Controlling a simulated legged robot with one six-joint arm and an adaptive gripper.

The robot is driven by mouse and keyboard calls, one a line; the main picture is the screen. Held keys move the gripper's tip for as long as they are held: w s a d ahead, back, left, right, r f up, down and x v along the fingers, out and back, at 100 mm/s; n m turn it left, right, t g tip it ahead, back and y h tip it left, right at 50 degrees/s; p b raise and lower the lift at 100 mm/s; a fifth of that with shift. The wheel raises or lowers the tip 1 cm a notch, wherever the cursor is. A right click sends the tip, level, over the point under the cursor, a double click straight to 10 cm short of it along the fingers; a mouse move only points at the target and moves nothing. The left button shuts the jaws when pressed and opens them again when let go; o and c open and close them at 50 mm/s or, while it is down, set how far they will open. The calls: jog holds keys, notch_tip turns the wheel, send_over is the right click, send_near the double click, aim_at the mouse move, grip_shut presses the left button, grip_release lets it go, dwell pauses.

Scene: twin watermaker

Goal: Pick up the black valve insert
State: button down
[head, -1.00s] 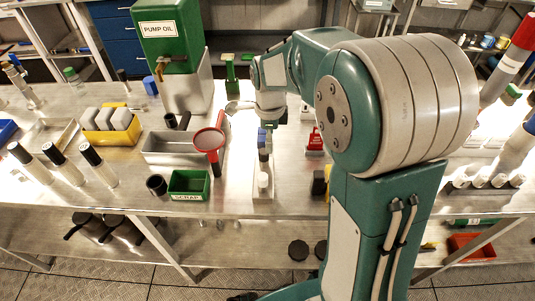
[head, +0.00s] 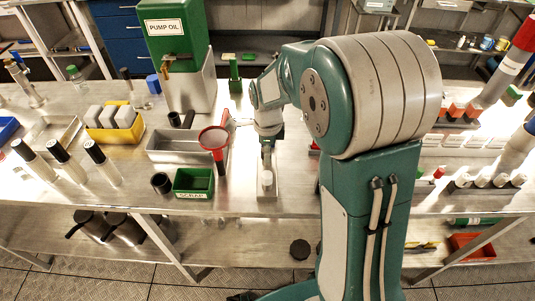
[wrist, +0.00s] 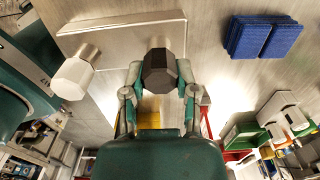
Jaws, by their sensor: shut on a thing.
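The black valve insert (wrist: 160,68) is a dark, faceted piece in the middle of the wrist view. My gripper (wrist: 160,84) is shut on it, with one finger against each side. In the head view my gripper (head: 267,146) points down over the bench, to the right of the red funnel (head: 213,138). The insert cannot be made out clearly there, and I cannot tell whether it is clear of the surface below.
Blue pads (wrist: 262,38) lie at right. In the head view, a green scrap bin (head: 194,183), a steel tray (head: 165,146) and the pump oil tank (head: 175,35) stand left of my gripper.

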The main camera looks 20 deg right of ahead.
jog(key=shift+d+r, duration=0.15)
jog(key=shift+r, duration=0.1)
notch_tip(320, 180, up, 2)
jog(key=shift+r, duration=0.1)
jog(key=s+d+r, duration=0.3)
jog(key=s+r, duration=0.7)
jog(key=s, duration=0.3)
jog(key=shift+s+d, duration=0.3)
jog(key=shift+d, duration=0.05)
jog(key=shift+r, duration=0.1)
